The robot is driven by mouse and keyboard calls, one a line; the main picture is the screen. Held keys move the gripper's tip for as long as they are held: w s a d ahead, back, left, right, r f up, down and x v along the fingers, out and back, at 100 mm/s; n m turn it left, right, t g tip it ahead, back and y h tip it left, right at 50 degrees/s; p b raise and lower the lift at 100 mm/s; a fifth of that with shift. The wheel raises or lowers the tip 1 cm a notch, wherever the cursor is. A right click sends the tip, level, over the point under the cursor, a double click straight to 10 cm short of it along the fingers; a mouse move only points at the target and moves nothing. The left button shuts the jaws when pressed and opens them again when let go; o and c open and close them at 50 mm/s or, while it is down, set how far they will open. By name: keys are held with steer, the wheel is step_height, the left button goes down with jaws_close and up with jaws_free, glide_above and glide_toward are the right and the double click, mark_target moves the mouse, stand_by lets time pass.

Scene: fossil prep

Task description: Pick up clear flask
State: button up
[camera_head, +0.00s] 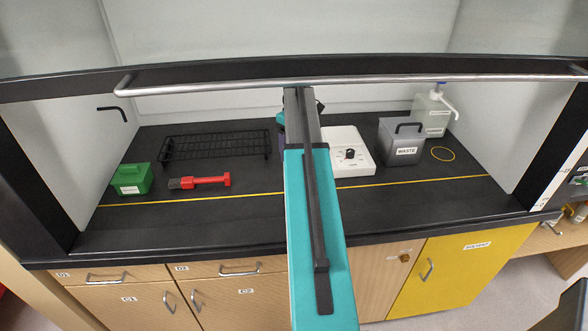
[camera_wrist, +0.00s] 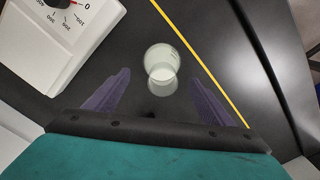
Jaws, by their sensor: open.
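The clear flask (camera_wrist: 161,57) stands on the dark worktop in the wrist view, seen from above as a wide pale round and a smaller one overlapping it. My gripper (camera_wrist: 161,76) has its two purple fingers spread, one to each side of the flask's nearer end. The fingers are apart from the glass, and nothing is between them but the flask.
A white hotplate with a dial (camera_head: 349,163) stands right of my arm, beside a grey waste bin (camera_head: 388,152) and a dispenser bottle (camera_head: 429,118). A black rack (camera_head: 190,152), red-handled brush (camera_head: 205,181) and green box (camera_head: 132,186) are at left. A metal rail (camera_head: 210,86) crosses above.

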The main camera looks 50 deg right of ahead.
steer(key=shift+f, duration=0.1)
stand_by(0.3)
steer(key=shift+s+a+f+p, duration=0.15)
steer(key=shift+f+p, duration=0.25)
steer(key=shift+f, duration=0.2)
steer(key=shift+w+a+f+p, duration=0.1)
steer(key=shift+f+p, duration=0.3)
steer(key=shift+f, duration=0.2)
steer(key=shift+f+p, duration=0.3)
steer(key=shift+f, duration=0.95)
steer(key=c, duration=1.2)
steer(key=shift+r, duration=0.2)
steer(key=shift+c, duration=0.2)
steer(key=shift+r+b, duration=0.8)
steer(key=shift+r, duration=0.55)
steer(key=shift+s+r, duration=0.15)
steer(key=shift+s, duration=0.05)
steer(key=s+a+b, duration=0.1)
steer(key=s+b, duration=0.1)
steer(key=s, duration=0.5)
steer(key=s+a+r+b, duration=0.1)
steer(key=s+a+b, duration=0.1)
steer(key=s, duration=0.6)
steer(key=shift+a+r, duration=0.25)
steer(key=shift+a, duration=0.05)
